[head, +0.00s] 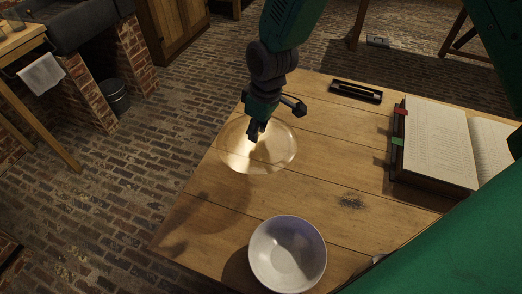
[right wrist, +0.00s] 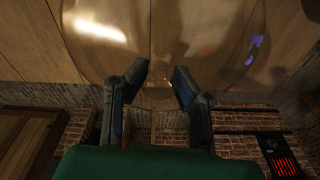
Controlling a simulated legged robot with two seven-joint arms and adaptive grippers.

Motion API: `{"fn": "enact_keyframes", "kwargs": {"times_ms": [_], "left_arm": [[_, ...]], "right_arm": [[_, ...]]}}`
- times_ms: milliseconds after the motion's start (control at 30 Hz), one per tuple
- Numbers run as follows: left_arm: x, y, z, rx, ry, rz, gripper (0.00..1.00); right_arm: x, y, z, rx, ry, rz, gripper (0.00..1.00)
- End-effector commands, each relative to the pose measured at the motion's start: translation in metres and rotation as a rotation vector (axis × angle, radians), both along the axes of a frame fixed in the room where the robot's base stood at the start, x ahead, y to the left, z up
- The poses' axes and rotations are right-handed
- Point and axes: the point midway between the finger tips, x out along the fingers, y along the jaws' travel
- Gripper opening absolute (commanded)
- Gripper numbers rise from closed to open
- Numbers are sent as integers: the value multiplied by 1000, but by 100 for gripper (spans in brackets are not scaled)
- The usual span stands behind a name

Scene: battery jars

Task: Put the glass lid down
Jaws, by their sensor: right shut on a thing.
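The glass lid (head: 235,150) is a clear round disc over the left part of the wooden table (head: 320,190) in the head view. My right gripper (head: 256,132) comes down from the top and is shut on the lid near its middle. In the right wrist view, the two dark fingers (right wrist: 160,75) meet the lid's clear glass (right wrist: 110,50), which fills the upper part and shows table planks through it. I cannot tell whether the lid's rim touches the table. My left gripper is not in view.
A white bowl (head: 287,254) stands at the table's near edge. An open book (head: 440,140) lies at the right, and a dark pen tray (head: 356,91) at the back. The middle of the table is bare. Brick floor (head: 130,200) lies beyond the left edge.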

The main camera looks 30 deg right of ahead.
Motion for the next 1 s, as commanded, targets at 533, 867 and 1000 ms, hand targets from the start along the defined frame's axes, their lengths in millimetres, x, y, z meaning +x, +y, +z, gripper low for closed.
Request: {"fn": "enact_keyframes", "kwargs": {"times_ms": [533, 867, 1000], "left_arm": [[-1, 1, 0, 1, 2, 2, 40], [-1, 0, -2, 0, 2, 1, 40], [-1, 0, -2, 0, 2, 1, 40]], "right_arm": [[26, -22, -68, -4, -7, 157, 0], [25, -20, -104, -5, -8, 155, 0], [26, -18, -106, -7, -9, 156, 0]]}}
